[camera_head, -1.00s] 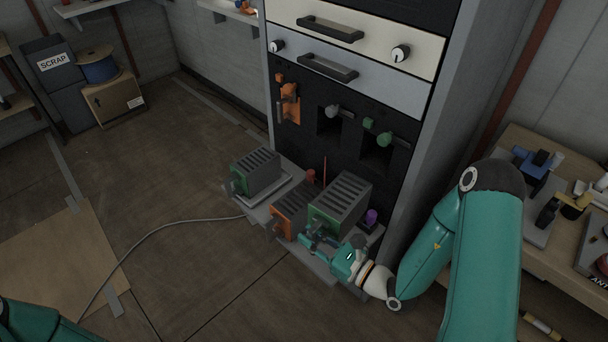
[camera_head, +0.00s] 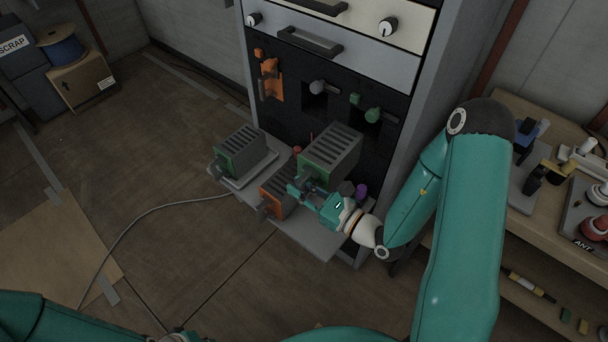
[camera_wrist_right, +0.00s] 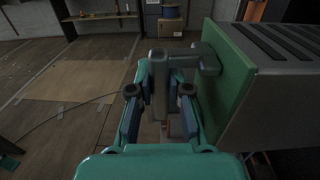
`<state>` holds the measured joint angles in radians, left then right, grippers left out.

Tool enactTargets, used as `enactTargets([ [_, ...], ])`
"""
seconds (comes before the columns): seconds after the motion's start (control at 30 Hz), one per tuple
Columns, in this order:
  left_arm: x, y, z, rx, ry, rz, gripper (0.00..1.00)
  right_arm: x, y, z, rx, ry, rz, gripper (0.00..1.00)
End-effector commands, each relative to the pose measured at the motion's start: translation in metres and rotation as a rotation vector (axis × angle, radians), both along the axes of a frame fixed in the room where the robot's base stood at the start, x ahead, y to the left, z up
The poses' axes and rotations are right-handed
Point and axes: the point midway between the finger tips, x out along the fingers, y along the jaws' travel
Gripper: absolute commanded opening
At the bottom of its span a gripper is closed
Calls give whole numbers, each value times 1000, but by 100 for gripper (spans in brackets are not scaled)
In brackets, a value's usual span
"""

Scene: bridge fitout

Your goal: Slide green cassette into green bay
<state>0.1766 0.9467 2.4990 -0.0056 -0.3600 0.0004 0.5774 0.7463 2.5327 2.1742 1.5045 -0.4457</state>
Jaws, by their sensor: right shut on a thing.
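The green cassette (camera_head: 331,155), a grey slotted box with a green front, is held above the shelf at the foot of the rack. My right gripper (camera_head: 304,188) is shut on its grey front handle; in the right wrist view the handle (camera_wrist_right: 160,80) stands between the fingers, beside the green front plate (camera_wrist_right: 228,75). The green bay (camera_head: 366,126) is a dark opening in the rack, with a green tag (camera_head: 355,98) and green knob (camera_head: 373,115); the raised cassette is below and left of it, apart from it.
An orange-front cassette (camera_head: 279,190) stands on the shelf (camera_head: 305,235) close by the raised one. Another green-front cassette (camera_head: 243,151) sits on a tray at left. A purple knob (camera_head: 361,190) is right of my gripper. A workbench (camera_head: 508,208) stands at right.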

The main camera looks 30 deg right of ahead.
Motion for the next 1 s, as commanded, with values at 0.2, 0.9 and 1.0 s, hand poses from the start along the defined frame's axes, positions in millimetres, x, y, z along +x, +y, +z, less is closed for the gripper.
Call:
enactTargets([
  [0.2, 0, 0, 10, 0, 0, 0, 0, 1, -8, 24, -3, -5, -37, 0],
  [0.9, 0, 0, 7, 0, 0, 0, 0, 7, -23, 18, -5, -6, -38, 0],
  [1.0, 0, 0, 6, 0, 0, 0, 0, 9, -28, 16, -5, -6, -37, 0],
])
